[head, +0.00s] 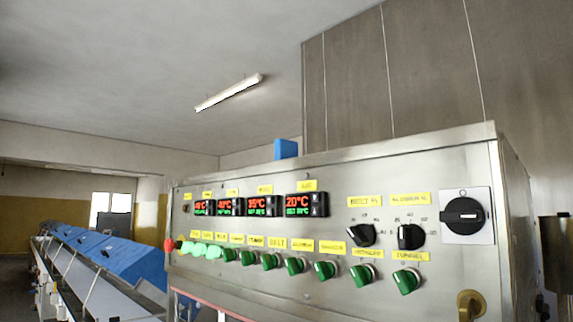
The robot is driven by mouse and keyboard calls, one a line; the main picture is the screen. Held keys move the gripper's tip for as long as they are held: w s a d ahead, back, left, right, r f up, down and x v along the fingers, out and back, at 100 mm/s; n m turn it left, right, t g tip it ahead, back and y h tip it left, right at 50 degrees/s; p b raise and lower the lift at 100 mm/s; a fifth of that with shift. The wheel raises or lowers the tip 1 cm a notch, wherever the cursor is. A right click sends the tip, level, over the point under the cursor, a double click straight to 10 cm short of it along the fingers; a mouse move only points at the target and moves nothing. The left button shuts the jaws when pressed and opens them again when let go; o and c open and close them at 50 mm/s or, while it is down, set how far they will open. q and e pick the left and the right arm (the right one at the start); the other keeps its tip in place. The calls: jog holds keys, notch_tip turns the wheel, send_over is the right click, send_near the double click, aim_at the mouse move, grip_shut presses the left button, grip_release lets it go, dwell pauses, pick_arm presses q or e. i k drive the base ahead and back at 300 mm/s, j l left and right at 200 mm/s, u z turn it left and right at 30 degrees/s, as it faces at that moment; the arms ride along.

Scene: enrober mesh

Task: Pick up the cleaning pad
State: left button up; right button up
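No cleaning pad can be made out for certain. A small blue block (286,149) shows above the top edge of the steel control cabinet (330,178); its lower part is hidden, and I cannot tell whether it is the pad. Neither of my grippers is in the head view.
The cabinet front carries lit temperature displays (262,205), green knobs (325,270), black dials (411,236), a large black switch (465,216) and a red button (169,245). A long line with blue covers (130,258) runs back at the left. A steel-panelled wall (420,70) rises behind.

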aim_at(284, 149)
jog(key=j+z, duration=0.1)
jog(key=z, duration=0.35)
jog(key=k+j+z, duration=0.15)
jog(key=j+z, duration=0.15)
jog(key=k+j+z, duration=0.25)
jog(key=j, duration=0.2)
jog(key=k+j, duration=0.25)
jog(key=j, duration=0.2)
jog(key=k+j+z, duration=0.1)
jog(key=k+j, duration=0.15)
jog(key=j, duration=0.2)
jog(key=k+j, duration=0.3)
jog(key=j, duration=0.15)
jog(key=z, duration=0.05)
